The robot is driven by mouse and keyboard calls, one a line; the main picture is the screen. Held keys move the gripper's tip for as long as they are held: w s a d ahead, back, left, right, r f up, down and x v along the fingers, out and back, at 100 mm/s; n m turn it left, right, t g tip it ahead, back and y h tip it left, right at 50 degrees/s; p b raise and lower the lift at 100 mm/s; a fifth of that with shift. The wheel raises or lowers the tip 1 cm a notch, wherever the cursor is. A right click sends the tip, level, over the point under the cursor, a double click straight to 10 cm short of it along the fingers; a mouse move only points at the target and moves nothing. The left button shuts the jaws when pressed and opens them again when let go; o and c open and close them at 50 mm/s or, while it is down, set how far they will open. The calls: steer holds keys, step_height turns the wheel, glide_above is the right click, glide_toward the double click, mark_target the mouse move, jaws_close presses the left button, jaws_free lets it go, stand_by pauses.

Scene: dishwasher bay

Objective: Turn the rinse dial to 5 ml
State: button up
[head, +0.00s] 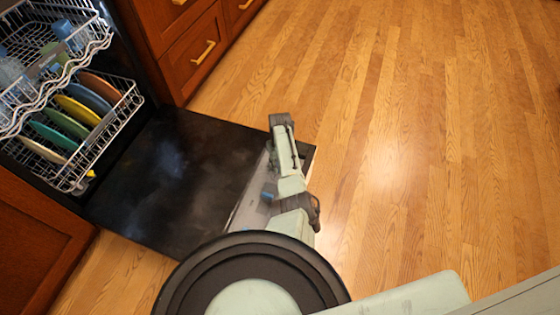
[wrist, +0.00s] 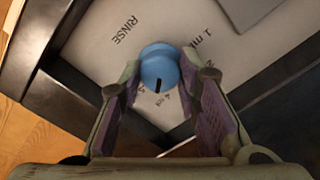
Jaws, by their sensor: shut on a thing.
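The blue rinse dial (wrist: 159,66) sits on a pale panel (wrist: 110,25) in the wrist view, and a bit of its blue shows in the head view (head: 268,196). My gripper (wrist: 150,77) is shut on the dial, one finger on each side. The dial's black pointer mark faces down in the wrist view, close to the "4 ml" print and a partly hidden mark to its left. "RINSE" is printed at upper left and "1 ml" at upper right. The right finger covers part of the scale.
The dishwasher door (head: 175,175) lies open, its dark inner face up. The lower rack (head: 75,180) holds several coloured plates; the upper rack (head: 45,60) holds cups or glasses. Wooden drawers (head: 195,60) stand behind. The wooden floor (head: 430,130) to the right is clear.

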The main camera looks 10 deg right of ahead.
steer(key=m+p, duration=0.1)
steer(key=m, duration=0.4)
stand_by(0.6)
steer(key=o, duration=1.1)
steer(key=shift+o, duration=0.2)
steer(key=shift+r, duration=0.1)
step_height(320, 180, up, 12)
